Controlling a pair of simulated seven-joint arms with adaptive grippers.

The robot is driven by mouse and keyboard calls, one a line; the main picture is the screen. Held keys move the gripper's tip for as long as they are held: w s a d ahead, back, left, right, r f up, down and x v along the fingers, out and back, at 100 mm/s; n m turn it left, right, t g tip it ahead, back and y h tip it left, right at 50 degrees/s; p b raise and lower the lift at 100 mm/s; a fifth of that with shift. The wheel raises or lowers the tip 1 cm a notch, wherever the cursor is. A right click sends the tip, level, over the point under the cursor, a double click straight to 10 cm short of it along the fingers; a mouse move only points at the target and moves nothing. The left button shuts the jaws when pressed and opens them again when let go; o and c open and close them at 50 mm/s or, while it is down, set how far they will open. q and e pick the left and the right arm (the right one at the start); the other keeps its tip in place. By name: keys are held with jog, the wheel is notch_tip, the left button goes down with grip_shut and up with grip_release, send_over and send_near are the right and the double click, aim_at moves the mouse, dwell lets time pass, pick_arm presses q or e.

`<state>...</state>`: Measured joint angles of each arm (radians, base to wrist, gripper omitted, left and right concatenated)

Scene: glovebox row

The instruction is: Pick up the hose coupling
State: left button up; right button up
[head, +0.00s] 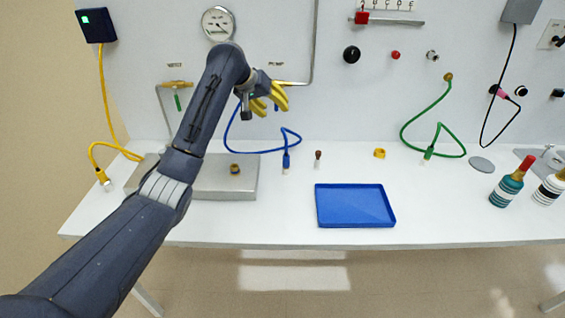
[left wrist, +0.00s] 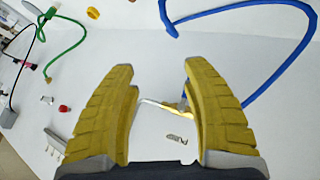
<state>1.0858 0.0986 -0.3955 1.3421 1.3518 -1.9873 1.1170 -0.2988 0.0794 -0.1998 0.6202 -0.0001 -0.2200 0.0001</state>
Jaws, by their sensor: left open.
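Several hoses have end fittings, and I cannot tell for sure which one is the hose coupling. The blue hose (head: 262,151) ends in a blue fitting (head: 286,161) on the white bench. The green hose (head: 405,138) ends in a green fitting (head: 428,154) further right. My left gripper (head: 281,98) is open and empty, raised near the wall panel above the blue hose. In the left wrist view its yellow fingers (left wrist: 160,78) are spread apart, with the blue hose (left wrist: 283,88) beyond the right finger. My right gripper is not in view.
A blue tray (head: 355,222) lies at the bench's front middle. A metal plate (head: 215,187) sits at left, bearing a small ring. A yellow cable (head: 102,80) hangs at left. A yellow ring (head: 379,153) and bottles (head: 507,188) stand right. A pump valve handle (left wrist: 182,105) shows between my fingers.

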aim_at(286, 155)
pick_arm(q)
jog(key=s+d+f+g+y, duration=0.1)
jog(key=s+d+f+y, duration=0.35)
jog(key=s, duration=0.25)
jog(key=shift+m, duration=0.3)
jog(key=x, duration=0.5)
jog(key=a+x, duration=0.1)
jog(key=x, duration=1.1)
jog(key=shift+s+a+f, duration=0.2)
grip_shut()
